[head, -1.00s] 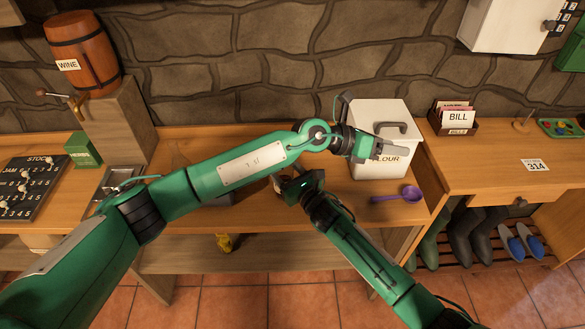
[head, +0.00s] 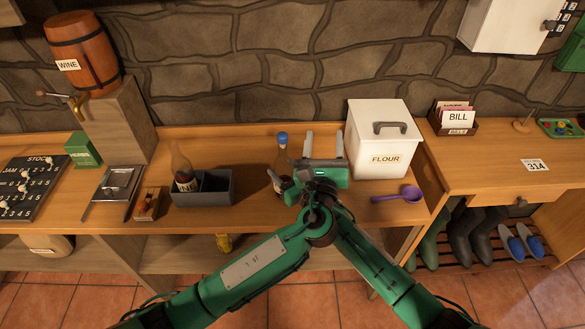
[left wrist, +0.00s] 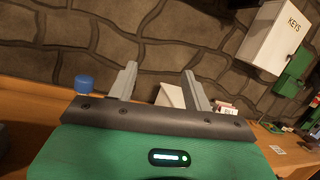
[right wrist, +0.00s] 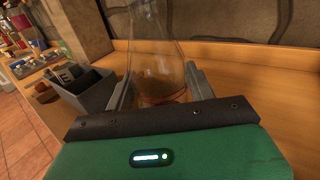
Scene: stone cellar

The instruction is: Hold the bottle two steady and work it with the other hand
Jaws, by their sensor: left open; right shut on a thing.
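Bottle two (head: 281,157), clear glass with a blue cap (head: 282,135), stands upright on the bench. My right gripper (head: 277,181) is shut on its body, and the glass (right wrist: 152,50) shows between the fingers in the right wrist view. My left gripper (head: 324,138) is open and empty just right of the bottle, its fingers pointing toward the wall. The left wrist view shows the blue cap (left wrist: 84,84) left of the open fingers (left wrist: 160,72), apart from them. The lower part of the bottle is partly hidden by my grippers.
A white flour bin (head: 376,160) stands close to the right of my left gripper, with a purple scoop (head: 405,195) in front. Left are a grey divided box (head: 218,190) and another bottle (head: 181,165). Bench between box and held bottle is clear.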

